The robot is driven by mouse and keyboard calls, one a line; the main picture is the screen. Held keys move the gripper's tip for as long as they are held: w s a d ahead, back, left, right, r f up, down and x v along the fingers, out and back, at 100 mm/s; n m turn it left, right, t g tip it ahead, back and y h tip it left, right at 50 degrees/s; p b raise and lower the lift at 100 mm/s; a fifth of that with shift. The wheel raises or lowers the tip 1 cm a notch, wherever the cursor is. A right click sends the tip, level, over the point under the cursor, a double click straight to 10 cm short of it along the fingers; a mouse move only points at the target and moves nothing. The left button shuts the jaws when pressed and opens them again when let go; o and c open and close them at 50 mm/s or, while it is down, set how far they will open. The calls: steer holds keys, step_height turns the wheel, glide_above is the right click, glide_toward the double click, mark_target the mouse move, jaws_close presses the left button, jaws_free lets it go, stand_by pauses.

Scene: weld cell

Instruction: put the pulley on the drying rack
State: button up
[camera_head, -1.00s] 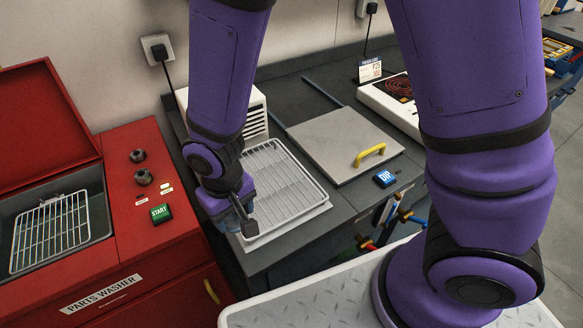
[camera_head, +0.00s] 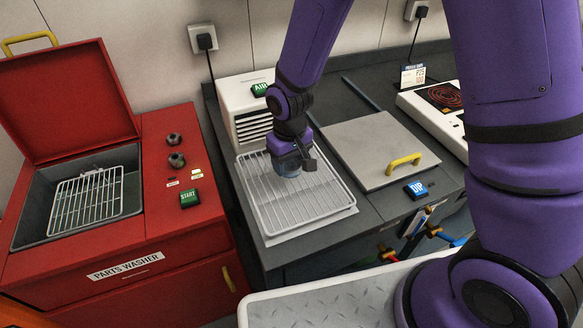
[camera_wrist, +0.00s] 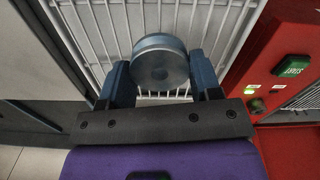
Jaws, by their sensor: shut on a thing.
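The pulley (camera_wrist: 160,64) is a grey metal disc seen face on in the wrist view, between the two blue fingers of my gripper (camera_wrist: 158,78). My gripper is shut on it. In the head view my gripper (camera_head: 289,166) points down over the back part of the drying rack (camera_head: 312,208), a white wire grid on the grey bench. The rack's bars also show behind the pulley in the wrist view (camera_wrist: 95,25). In the head view the pulley is mostly hidden by the gripper. I cannot tell whether it touches the bars.
A red parts washer (camera_head: 130,245) with its lid up and a wire basket (camera_head: 88,200) inside stands at left. A white blower (camera_head: 245,110) sits behind the rack. A lidded dip tank (camera_head: 375,150) with a yellow handle is at right. The rack's front half is clear.

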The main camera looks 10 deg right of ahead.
mark_target(292, 169)
steer(key=shift+w+d, duration=0.25)
steer(key=shift+w, duration=0.15)
steer(key=shift+f, duration=1.8)
steer(key=shift+f, duration=0.15)
steer(key=o, duration=1.2)
steer(key=shift+o, duration=0.2)
step_height(292, 169, up, 12)
steer(key=shift+r, duration=0.2)
